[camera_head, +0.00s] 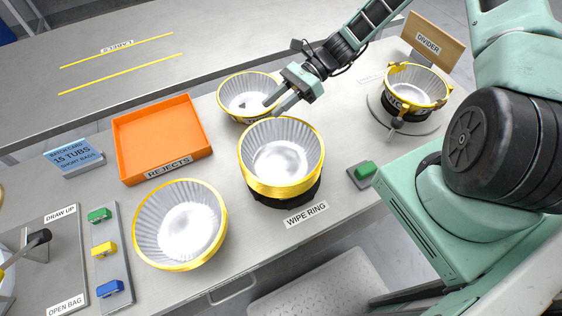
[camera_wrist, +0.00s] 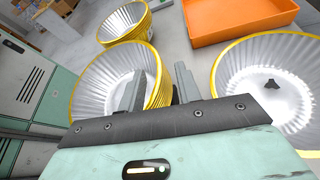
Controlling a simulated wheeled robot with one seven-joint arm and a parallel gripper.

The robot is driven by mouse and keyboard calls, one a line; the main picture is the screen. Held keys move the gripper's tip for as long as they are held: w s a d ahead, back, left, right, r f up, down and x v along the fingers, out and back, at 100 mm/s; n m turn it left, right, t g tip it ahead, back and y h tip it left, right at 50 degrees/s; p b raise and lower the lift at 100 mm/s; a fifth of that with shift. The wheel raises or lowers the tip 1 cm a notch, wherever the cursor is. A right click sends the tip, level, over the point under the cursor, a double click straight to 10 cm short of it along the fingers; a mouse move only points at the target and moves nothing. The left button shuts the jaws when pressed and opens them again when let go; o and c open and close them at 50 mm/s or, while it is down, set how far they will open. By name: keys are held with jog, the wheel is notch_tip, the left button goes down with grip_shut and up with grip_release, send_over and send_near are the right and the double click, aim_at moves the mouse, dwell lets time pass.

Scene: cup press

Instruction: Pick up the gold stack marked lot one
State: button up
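Several gold-rimmed, silvery fluted tubs stand on the bench; I cannot read a lot one mark on any. The middle gold stack (camera_head: 285,187) sits in a black ring behind the WIPE RING label; it also shows at left in the wrist view (camera_wrist: 157,93). My gripper (camera_head: 273,106) is open at its back rim. In the wrist view my fingers (camera_wrist: 160,85) lie apart, one over the tub's inside and one outside its layered gold wall. Contact cannot be told. A back tub (camera_head: 247,88) with a small dark thing inside stands close by.
A front-left tub (camera_head: 180,225) and an orange REJECTS tray (camera_head: 160,137) lie left. Another gold-rimmed tub (camera_head: 417,83) sits on a round stand at right, before a DIVIDER board (camera_head: 432,42). A green button (camera_head: 364,171) is near the front edge.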

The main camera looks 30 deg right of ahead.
jog(key=shift+f+p+x, duration=0.15)
jog(key=shift+p+x, duration=0.3)
jog(key=shift+x, duration=0.95)
jog(key=shift+f+p+x, duration=0.15)
jog(key=shift+p+x, duration=0.3)
jog(key=shift+x, duration=1)
jog(key=shift+s+d, duration=0.15)
jog(key=shift+s, duration=0.05)
grip_shut()
